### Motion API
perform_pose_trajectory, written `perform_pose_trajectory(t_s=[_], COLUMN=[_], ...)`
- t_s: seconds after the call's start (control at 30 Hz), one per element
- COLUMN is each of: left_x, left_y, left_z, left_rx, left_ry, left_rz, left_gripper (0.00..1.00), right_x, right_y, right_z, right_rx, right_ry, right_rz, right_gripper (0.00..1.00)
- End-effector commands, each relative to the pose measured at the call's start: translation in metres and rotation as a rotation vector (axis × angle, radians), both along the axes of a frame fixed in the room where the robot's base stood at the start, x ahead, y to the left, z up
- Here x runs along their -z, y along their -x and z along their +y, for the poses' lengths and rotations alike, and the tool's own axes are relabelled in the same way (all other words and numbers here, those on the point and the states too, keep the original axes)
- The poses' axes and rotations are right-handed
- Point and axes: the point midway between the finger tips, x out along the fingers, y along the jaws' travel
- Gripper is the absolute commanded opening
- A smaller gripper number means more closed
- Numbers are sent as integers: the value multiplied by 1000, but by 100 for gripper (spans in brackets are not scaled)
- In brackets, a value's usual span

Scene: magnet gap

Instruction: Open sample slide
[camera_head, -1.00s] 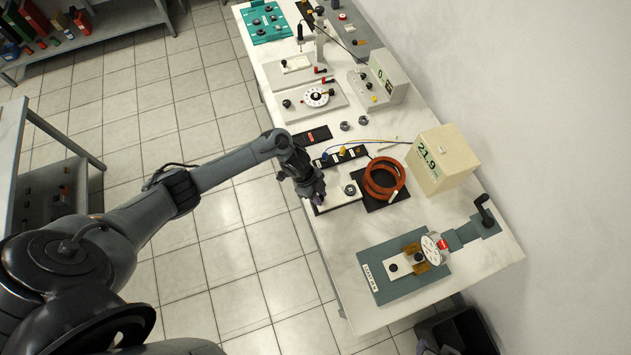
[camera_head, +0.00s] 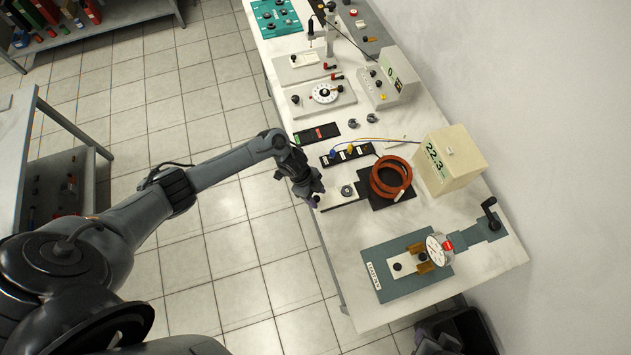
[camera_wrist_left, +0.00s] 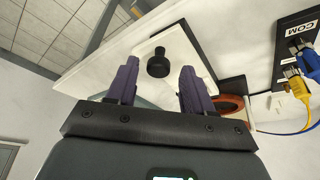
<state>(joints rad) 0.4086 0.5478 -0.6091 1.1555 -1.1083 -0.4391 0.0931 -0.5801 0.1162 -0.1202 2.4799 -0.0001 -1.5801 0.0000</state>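In the left wrist view the white plate (camera_wrist_left: 190,48) carries a black round knob (camera_wrist_left: 158,62). My left gripper's dark purple fingers (camera_wrist_left: 159,68) stand open on either side of the knob, with a visible gap on each side. My right gripper is in neither view.
The orange-red coil (camera_head: 391,178) lies on a black mat right of the slide. A cream meter box (camera_head: 452,158) reads 22.3. A black terminal strip (camera_head: 346,154) with plugged cables is behind. A grey plate (camera_head: 385,282) with a dial stands in front.

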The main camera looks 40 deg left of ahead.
Motion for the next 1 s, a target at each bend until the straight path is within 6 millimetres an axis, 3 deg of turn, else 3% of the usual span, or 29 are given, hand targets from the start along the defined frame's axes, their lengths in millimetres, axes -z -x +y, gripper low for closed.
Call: perform_pose_trajectory(t_s=[0.33, 0.8, 1.0], left_x=[-10, -78, -96], left_y=[0, 6, 7], left_z=[5, 33, 39], left_rx=[0, 1, 1], left_ry=[-1, -2, 0], left_rz=[-1, -2, 0], left_gripper=[51, 51, 51], right_x=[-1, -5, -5], right_y=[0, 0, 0], right_z=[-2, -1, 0], right_rx=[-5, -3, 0], right_ry=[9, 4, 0], right_rz=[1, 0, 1], right_gripper=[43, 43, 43])
